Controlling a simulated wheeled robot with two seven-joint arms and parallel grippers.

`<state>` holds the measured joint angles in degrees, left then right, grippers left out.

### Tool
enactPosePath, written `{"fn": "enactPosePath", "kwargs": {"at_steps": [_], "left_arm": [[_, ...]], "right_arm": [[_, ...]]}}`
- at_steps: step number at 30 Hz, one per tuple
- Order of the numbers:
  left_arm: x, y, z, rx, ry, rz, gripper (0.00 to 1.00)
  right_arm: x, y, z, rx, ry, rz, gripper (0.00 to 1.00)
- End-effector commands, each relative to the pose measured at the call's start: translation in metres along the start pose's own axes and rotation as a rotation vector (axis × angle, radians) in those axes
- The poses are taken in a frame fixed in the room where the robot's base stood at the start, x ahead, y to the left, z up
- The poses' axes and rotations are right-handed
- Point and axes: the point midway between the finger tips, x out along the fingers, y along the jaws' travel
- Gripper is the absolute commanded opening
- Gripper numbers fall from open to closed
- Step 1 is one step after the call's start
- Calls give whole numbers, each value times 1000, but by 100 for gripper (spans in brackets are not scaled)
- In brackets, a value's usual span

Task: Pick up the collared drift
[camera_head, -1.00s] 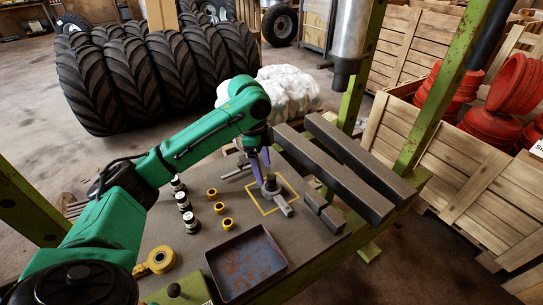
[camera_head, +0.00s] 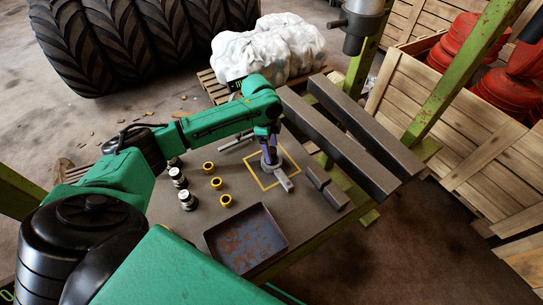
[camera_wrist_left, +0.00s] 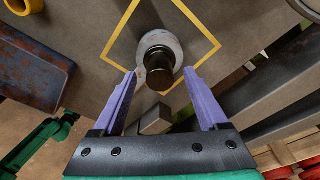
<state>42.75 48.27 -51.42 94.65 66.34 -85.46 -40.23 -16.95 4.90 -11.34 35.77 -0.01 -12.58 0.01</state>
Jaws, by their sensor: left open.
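The collared drift (camera_head: 271,163) stands inside a yellow square outline on the bench top. In the left wrist view it appears as a dark round post (camera_wrist_left: 160,72) with a pale, wider collar around it. My left gripper (camera_head: 267,146) is directly above the drift in the head view. Its purple fingers are spread apart (camera_wrist_left: 163,85), and the post shows between and just beyond their tips, with visible gaps. Nothing is held. The drift's lower part is partly hidden. My right gripper is not visible.
A rusty dark tray (camera_head: 246,240) sits at the front of the bench. Several yellow rings (camera_head: 217,183) and silver-black cylinders (camera_head: 179,178) stand left of the drift. A short dark block (camera_head: 326,188) and long dark beams (camera_head: 340,137) lie to its right.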

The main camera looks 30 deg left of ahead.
Motion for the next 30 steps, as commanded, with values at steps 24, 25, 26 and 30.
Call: {"fn": "enactPosePath", "kwargs": {"at_steps": [24,25,26,30], "left_arm": [[14,0,0,0,1,-3,0],[14,-1,0,0,1,-3,0],[13,-1,0,0,1,-3,0],[13,-1,0,0,1,-3,0]], "right_arm": [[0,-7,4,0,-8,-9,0],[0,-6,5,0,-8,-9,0],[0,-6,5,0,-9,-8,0],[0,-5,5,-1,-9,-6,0]]}}
